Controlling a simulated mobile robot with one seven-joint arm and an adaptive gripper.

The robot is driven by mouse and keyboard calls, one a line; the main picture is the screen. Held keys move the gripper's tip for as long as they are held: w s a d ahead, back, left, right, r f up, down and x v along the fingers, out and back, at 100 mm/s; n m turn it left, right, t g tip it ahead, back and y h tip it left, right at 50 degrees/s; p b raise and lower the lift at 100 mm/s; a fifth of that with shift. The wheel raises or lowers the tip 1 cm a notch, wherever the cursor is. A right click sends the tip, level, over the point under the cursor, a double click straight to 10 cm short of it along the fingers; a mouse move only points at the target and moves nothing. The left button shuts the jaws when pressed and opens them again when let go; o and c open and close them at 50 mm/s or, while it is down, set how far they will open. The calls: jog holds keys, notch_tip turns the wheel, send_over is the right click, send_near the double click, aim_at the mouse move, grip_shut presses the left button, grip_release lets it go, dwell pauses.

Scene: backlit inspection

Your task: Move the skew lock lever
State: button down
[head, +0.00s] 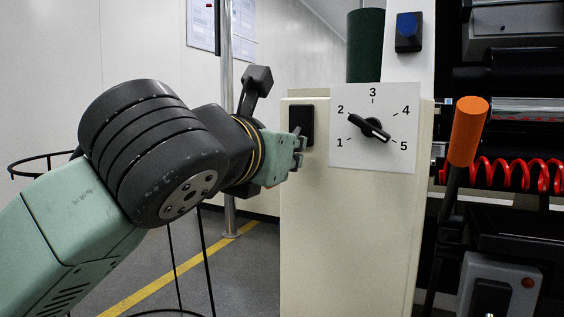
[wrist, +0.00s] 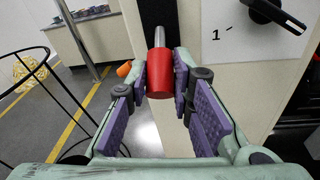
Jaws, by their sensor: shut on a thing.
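A lever with a red cylindrical grip (wrist: 159,82) and a bare metal shaft (wrist: 159,37) shows in the wrist view, coming out of a black plate. It carries no label that I can read. My gripper (wrist: 160,88) has its purple-padded fingers on both sides of the red grip and is shut on it. In the head view my gripper (head: 300,146) is at the front of the cream cabinet, at the black plate (head: 302,122). The lever itself is hidden there behind my fingers.
A dial panel (head: 345,155) with a black knob (head: 370,129) sits just right of my gripper. Further right are an orange-handled lever (head: 468,132) and a red coiled hose (head: 515,173). A metal post (head: 227,150) and a black wire stand (head: 172,250) are at left.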

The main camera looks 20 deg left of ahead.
dwell(0.3)
jog(key=c, duration=1.4)
grip_release()
jog(key=s, duration=0.7)
jog(key=shift+s+a+r, duration=0.2)
jog(key=shift+a+r, duration=0.05)
jog(key=shift+r, duration=0.15)
